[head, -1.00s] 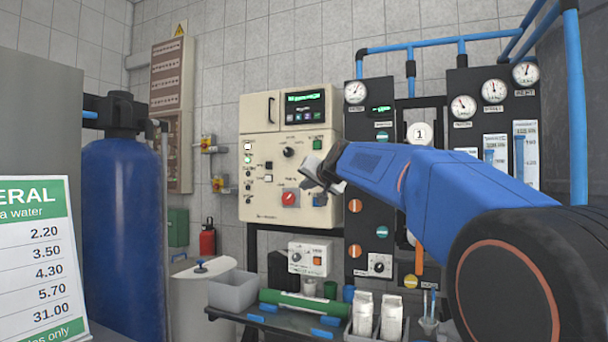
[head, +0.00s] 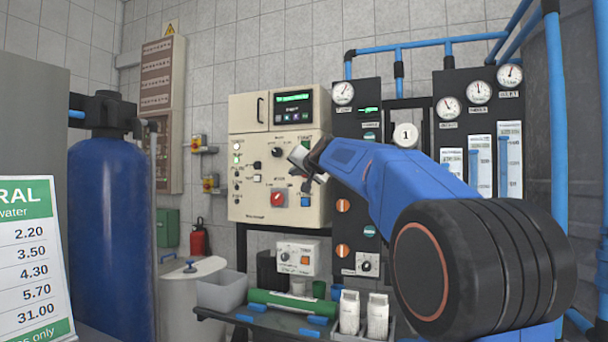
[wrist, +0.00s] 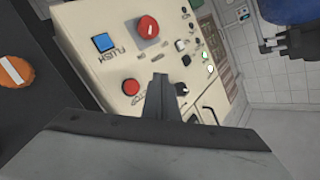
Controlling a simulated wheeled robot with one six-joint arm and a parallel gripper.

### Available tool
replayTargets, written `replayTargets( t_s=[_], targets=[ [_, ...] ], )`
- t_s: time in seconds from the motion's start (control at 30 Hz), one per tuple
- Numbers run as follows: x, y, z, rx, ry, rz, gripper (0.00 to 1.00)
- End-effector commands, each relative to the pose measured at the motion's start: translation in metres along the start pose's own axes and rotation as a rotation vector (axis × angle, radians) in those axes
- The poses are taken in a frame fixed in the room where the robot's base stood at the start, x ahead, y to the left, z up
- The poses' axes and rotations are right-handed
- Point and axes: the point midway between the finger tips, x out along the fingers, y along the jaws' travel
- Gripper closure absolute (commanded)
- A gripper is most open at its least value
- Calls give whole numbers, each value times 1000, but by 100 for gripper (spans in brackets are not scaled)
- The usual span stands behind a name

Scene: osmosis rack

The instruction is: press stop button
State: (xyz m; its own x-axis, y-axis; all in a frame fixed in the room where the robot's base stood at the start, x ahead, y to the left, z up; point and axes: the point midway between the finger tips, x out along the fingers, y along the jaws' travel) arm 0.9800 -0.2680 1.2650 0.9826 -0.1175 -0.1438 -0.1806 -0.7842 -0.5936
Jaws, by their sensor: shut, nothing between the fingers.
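The cream control panel (head: 250,208) stands against the wall in the head view. In the wrist view it carries a round red button (wrist: 131,87) with a small blurred label beside it. A larger red rotary knob (wrist: 147,27) and a square blue button (wrist: 103,42) marked FLUSH are near it; the knob (head: 278,199) and blue button (head: 305,200) also show in the head view. My gripper (head: 308,164) is shut and empty in front of the panel's right part, hiding the round red button there. In the wrist view its fingertips (wrist: 160,80) appear just beside that button; contact cannot be told.
A black gauge board (head: 356,120) with blue pipes stands right of the panel. Below are a small white box (head: 298,257), a green cylinder (head: 290,303) and white bottles (head: 377,315). A blue tank (head: 108,235) and price sign (head: 30,265) are left.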

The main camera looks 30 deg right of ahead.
Motion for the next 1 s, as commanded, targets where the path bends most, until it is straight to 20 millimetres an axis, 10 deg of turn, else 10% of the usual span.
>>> replayTargets(
  t_s=[1.0],
  targets=[
    [48, 35, -34, 0, 0, 0, 100]
  ],
)
